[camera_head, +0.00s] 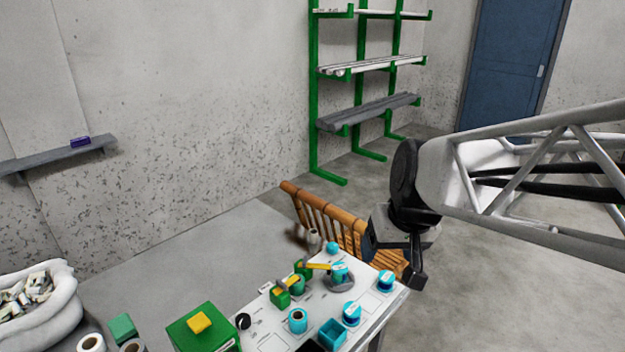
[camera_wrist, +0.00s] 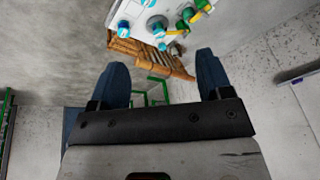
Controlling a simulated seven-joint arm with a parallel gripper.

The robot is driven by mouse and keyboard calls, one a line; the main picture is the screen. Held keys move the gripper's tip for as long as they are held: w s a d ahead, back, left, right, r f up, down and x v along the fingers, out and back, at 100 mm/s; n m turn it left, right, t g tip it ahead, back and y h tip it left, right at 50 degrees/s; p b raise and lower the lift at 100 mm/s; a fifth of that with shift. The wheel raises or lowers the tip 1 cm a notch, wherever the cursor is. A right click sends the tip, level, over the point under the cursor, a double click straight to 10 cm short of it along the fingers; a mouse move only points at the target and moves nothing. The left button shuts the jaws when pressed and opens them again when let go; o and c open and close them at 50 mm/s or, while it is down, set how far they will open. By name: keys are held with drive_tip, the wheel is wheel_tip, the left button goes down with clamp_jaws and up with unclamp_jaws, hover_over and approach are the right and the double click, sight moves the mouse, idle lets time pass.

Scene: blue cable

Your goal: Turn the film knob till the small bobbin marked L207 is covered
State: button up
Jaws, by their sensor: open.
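A white worktop (camera_head: 265,312) carries several small teal bobbins, such as one at the front (camera_head: 298,320), one at the right (camera_head: 385,281) and one at the back (camera_head: 332,248). Their markings are too small to read, so I cannot tell which is L207. A black round knob (camera_head: 243,321) stands at the worktop's left; I cannot tell whether it is the film knob. My gripper (camera_head: 418,278) is in the air beyond the worktop's right end. In the wrist view its two blue fingers (camera_wrist: 161,75) are wide apart with nothing between them. The worktop (camera_wrist: 150,12) shows beyond them.
A green box (camera_head: 203,330) with a yellow top and a teal open box (camera_head: 332,335) stand at the front. A wooden slatted bench (camera_head: 345,232) is behind the worktop. A white sack (camera_head: 40,310) is at left, green shelving (camera_head: 315,100) at the back.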

drive_tip(key=w+a+r+m+t+y, duration=0.15)
drive_tip(key=w+a, duration=0.25)
drive_tip(key=w, duration=0.4)
drive_tip(key=m+g+h, duration=0.3)
drive_tip(key=m+h, duration=0.4)
drive_tip(key=m, duration=0.4)
hover_over(332, 245)
drive_tip(key=s+a, duration=0.2)
drive_tip(key=a, duration=0.1)
wheel_tip(332, 245, down, 36)
drive_tip(key=shift+w+d+t, duration=0.2)
drive_tip(key=shift+d+t, duration=0.05)
drive_tip(key=shift+x, duration=3.85)
